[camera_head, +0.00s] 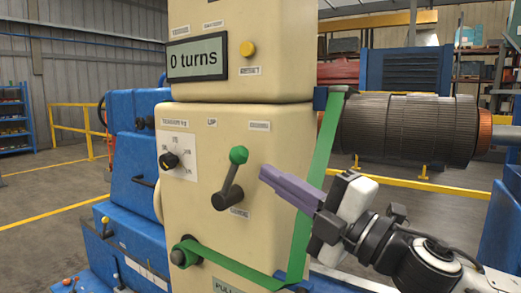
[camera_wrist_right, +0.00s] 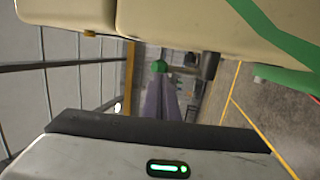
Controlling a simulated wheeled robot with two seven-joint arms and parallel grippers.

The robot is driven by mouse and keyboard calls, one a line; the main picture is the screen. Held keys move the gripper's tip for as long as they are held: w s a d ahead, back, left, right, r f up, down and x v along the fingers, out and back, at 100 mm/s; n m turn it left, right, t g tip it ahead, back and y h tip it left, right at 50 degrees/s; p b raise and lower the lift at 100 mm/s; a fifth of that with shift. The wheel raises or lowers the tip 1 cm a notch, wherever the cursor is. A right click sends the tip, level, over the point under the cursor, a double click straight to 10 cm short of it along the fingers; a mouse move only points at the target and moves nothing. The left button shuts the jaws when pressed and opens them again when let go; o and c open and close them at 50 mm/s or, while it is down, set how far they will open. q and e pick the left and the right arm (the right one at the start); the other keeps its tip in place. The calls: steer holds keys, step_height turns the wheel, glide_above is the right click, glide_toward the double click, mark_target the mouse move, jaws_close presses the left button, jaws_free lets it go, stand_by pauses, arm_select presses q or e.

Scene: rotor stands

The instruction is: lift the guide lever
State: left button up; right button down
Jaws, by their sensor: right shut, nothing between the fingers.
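The guide lever (camera_head: 231,185) is a dark arm with a green knob (camera_head: 238,155), on the front of a cream machine housing (camera_head: 205,235). It slants up and slightly right from its pivot. My right gripper (camera_head: 264,172) has shut purple fingers, empty, pointing left just right of the knob, with a visible gap in the head view. In the right wrist view the green knob (camera_wrist_right: 159,66) shows just beyond the purple fingertips (camera_wrist_right: 161,80); the lever arm is mostly hidden there. My left gripper is not in view.
A green strap (camera_head: 322,150) runs from the wound rotor (camera_head: 405,130) down past my right gripper to a lower roller (camera_head: 186,253). A dial (camera_head: 170,160) sits left of the lever. The display (camera_head: 198,60) reads "0 turns", beside a yellow button (camera_head: 247,49).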

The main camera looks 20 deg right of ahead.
mark_target(246, 159)
steer(key=p+x, duration=0.1)
steer(key=x, duration=0.2)
steer(key=shift+w, duration=0.2)
steer(key=shift+w+a+r, duration=0.1)
steer(key=shift+w+a, duration=0.1)
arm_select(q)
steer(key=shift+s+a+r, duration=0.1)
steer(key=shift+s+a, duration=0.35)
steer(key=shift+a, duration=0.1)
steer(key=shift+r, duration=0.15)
